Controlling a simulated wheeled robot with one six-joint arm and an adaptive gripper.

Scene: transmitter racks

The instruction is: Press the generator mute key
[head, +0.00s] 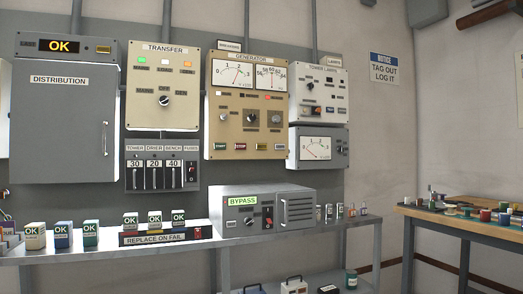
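The generator panel (236,136) is a beige wall cabinet in the middle of the head view, under a "GENERATOR" label. My gripper is not in view.
The transfer panel (145,85) hangs left of the generator panel and the tower lamps panel (339,95) hangs right. Below, a grey shelf (110,246) carries the bypass unit (300,212) and several small boxes. A wooden bench (450,226) stands at right.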

